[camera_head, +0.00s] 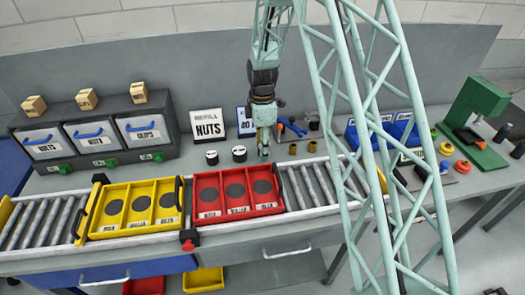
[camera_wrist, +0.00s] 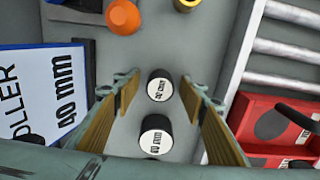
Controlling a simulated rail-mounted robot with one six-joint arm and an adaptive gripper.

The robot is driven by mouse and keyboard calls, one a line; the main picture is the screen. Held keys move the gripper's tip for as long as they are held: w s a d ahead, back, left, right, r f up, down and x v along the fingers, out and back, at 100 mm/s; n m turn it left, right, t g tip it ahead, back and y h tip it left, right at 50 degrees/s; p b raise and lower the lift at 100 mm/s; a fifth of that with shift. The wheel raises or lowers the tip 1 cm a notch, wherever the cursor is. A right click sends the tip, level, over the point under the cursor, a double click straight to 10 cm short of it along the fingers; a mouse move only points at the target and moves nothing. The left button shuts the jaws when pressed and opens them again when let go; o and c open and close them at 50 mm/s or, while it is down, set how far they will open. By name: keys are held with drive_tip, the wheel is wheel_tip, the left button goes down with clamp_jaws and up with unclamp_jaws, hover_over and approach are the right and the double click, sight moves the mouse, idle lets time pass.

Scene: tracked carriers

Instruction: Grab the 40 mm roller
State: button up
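Two short black rollers with white labelled tops stand upright on the grey bench. In the wrist view one roller (camera_wrist: 160,88) is between my fingers near the tips and the other roller (camera_wrist: 155,138) is closer to the camera. The far one's label appears to read 40 mm; the near one's is hard to read. In the head view the rollers show as a left one (camera_head: 211,158) and a right one (camera_head: 239,154). My gripper (camera_head: 264,152) is above the bench, right of both. In the wrist view my gripper (camera_wrist: 160,92) is open and empty.
A roller sign with 40 mm (camera_wrist: 50,95) stands behind the rollers. A NUTS sign (camera_head: 207,124) is to its left. Brass cylinders (camera_head: 292,149) stand right of my gripper. A red tray (camera_head: 212,208) and a yellow tray (camera_head: 124,218) sit on the conveyor in front.

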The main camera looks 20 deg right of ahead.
drive_tip(key=shift+c, duration=0.2)
drive_tip(key=c, duration=1)
drive_tip(key=shift+r, duration=0.15)
drive_tip(key=shift+r+p, duration=0.45)
drive_tip(key=shift+r, duration=4.45)
